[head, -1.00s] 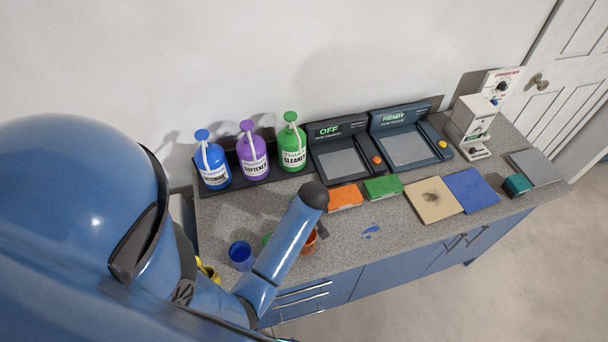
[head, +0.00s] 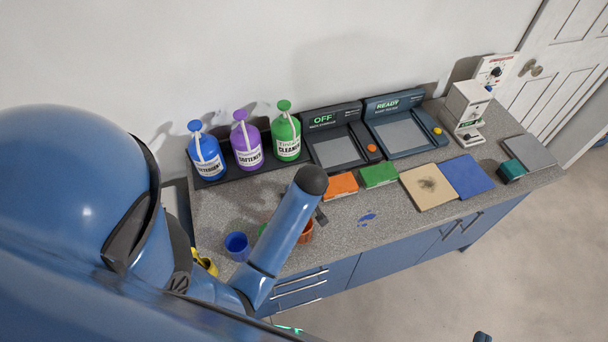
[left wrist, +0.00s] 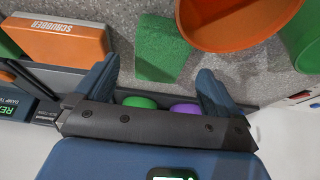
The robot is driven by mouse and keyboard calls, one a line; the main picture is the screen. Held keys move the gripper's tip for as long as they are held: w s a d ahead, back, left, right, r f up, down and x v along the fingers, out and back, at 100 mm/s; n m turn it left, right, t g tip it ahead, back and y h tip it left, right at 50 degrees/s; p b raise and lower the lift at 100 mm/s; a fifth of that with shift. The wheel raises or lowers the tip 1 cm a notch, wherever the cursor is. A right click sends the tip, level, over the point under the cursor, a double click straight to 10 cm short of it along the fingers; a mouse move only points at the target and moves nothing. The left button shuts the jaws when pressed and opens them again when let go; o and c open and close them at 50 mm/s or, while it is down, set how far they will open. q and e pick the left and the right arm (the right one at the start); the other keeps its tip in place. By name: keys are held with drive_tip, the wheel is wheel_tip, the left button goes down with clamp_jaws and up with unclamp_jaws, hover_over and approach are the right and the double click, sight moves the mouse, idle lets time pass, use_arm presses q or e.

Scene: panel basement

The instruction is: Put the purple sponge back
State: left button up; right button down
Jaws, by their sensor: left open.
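I see no purple sponge in either view. In the head view my left gripper is mostly hidden behind my arm. A small dark tip at the bottom edge seems to be my right gripper (head: 483,337); its jaws cannot be made out.
A blue cup (head: 237,246) and a partly hidden orange cup (head: 306,232) stand near my left arm. Blue, purple (head: 247,146) and green bottles stand at the back, beside two panelled devices (head: 340,150). A tan board (head: 429,187) and blue cloth (head: 467,177) lie rightward. A blue spill (head: 367,218) marks the counter.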

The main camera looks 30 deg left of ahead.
use_arm(q)
drive_tip(key=v, duration=0.7)
drive_tip(key=s+d+f+m+t+h, duration=0.2)
drive_tip(key=s+d+f+m+t, duration=0.1)
drive_tip(key=s+m+t, duration=0.3)
drive_tip(key=s+d+r+m+t+h, duration=0.1)
drive_tip(key=s+r+m+t, duration=0.3)
drive_tip(key=s+r+t, duration=0.4)
wheel_tip(320, 180, up, 3)
drive_tip(key=s, duration=0.2)
drive_tip(key=shift+s+t+h, duration=0.3)
drive_tip(key=shift+t, duration=0.1)
drive_tip(key=shift+d, duration=0.1)
wheel_tip(320, 180, down, 5)
drive_tip(key=b, duration=0.5)
drive_tip(key=shift+f+b, duration=0.2)
drive_tip(key=shift+b, duration=0.2)
